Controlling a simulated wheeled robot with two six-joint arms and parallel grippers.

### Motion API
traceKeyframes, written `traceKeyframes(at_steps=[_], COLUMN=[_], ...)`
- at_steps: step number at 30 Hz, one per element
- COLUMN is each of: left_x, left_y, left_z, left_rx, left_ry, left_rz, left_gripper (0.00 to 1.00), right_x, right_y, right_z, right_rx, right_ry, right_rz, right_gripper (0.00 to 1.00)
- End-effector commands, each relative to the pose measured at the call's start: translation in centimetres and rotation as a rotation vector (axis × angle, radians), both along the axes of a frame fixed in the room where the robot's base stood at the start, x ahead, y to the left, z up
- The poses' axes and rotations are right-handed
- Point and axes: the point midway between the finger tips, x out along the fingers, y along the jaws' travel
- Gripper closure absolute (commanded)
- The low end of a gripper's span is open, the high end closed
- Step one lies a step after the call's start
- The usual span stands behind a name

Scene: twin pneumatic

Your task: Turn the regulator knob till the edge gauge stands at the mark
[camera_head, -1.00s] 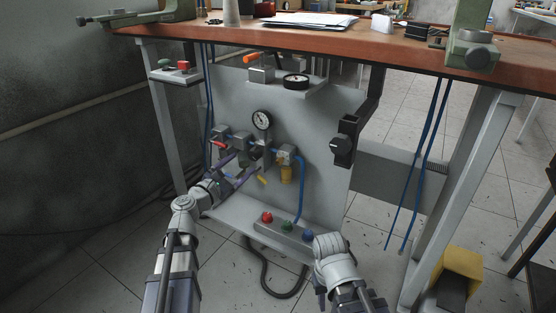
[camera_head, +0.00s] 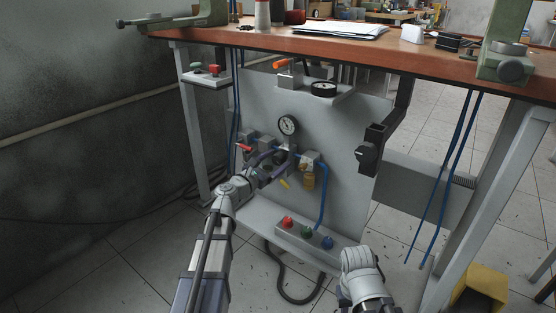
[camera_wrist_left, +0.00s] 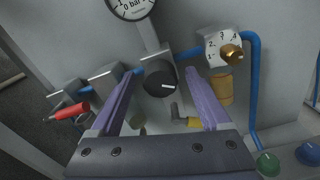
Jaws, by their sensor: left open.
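The regulator knob (camera_wrist_left: 160,80) is black and round, with a pale line on its face. In the left wrist view it lies between the two purple fingers of my left gripper (camera_wrist_left: 162,74). The fingers are open, with visible gaps beside the knob. In the head view the left gripper (camera_head: 268,162) is at the knob (camera_head: 280,157) and partly hides it. A round white gauge (camera_head: 288,125) stands above the knob; its lower dial also shows in the left wrist view (camera_wrist_left: 132,6). A second black-rimmed gauge (camera_head: 323,89) lies on the upper shelf. Needle readings are unclear.
A red-handled valve (camera_wrist_left: 70,111) is left of the knob. A numbered dial with a brass tip (camera_wrist_left: 226,48) and a blue hose (camera_wrist_left: 256,90) are to its right. The workbench (camera_head: 380,50) overhangs the panel.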

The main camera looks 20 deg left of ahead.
Motion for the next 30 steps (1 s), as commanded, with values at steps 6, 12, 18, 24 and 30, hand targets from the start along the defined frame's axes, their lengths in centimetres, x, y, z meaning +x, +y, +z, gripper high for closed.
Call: traceKeyframes(at_steps=[6,12,18,24,30], left_x=[1.30,1.22,1.21,1.21,1.21], left_y=[-0.46,-0.46,-0.45,-0.46,-0.46], left_z=[0.00,-0.01,0.00,-0.01,-0.01], left_rx=[0.000,0.000,0.000,0.000,0.000], left_ry=[0.000,0.000,0.000,0.000,0.000], left_rz=[0.001,0.001,0.001,0.001,0.000], left_gripper=[0.19,0.24,0.46,0.69,0.91], right_x=[0.00,0.00,0.00,0.00,0.00], right_y=[0.00,0.00,0.00,0.00,0.00], right_z=[0.00,0.00,0.00,0.00,0.00], right_rx=[0.000,0.000,0.000,0.000,0.000], right_ry=[0.000,0.000,0.000,0.000,0.000], right_rz=[0.000,0.000,0.000,0.000,0.000], right_gripper=[0.68,0.68,0.68,0.68,0.68])
